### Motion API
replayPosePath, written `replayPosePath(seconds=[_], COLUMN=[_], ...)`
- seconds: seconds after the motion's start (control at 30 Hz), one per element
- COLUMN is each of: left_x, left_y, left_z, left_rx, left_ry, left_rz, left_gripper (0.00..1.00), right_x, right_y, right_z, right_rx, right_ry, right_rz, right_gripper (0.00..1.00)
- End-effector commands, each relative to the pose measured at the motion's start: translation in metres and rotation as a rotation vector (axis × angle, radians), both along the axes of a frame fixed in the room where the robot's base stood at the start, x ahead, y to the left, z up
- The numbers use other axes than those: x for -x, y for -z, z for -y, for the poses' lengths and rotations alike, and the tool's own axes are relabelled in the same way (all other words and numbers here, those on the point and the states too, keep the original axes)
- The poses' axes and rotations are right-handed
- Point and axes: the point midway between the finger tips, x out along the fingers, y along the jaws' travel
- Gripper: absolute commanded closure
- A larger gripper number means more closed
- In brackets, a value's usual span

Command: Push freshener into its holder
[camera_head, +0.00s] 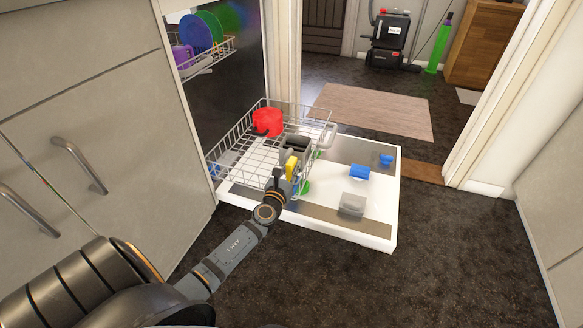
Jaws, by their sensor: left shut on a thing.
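A yellow block (291,167), which looks like the freshener, is upright at the front edge of the dishwasher's wire rack (237,155). My left gripper (281,182) is at the block's near side and appears shut on it. The fingers partly cover it, so the exact grip is hard to see. A dark grey basket-like part (295,147) stands right behind the block at the rack's edge. I cannot tell for sure which part is the holder. A small green piece (305,187) shows just right of the gripper. My right gripper is not in view.
The open dishwasher door (378,222) lies flat, with a blue block (360,172), a grey box (352,204) and a blue knob-like piece (386,159) on it. A red pot (267,122) sits in the rack. Dark floor to the right is clear.

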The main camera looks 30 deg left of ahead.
Motion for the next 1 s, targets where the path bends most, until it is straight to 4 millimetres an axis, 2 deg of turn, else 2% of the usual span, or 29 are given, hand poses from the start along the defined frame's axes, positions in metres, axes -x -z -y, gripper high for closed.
replayPosePath(seconds=[0.7, 0.73, 0.9, 1.0], left_x=[0.0, 0.0, 0.0, 0.0], left_y=[0.023, 0.021, 0.021, 0.021], left_z=[0.0, 0.0, 0.0, 0.0], left_rx=[0.0, 0.0, 0.0, 0.0], left_ry=[0.0, 0.0, 0.0, 0.0], left_rz=[0.0, 0.0, 0.0, 0.0], left_gripper=[1.0, 0.75, 0.52, 0.52], right_x=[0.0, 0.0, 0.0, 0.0], right_y=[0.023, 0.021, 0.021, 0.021], right_z=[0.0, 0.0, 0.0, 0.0], right_rx=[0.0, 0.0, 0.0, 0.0], right_ry=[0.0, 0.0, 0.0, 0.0], right_rz=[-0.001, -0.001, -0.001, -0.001], right_gripper=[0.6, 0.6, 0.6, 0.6])
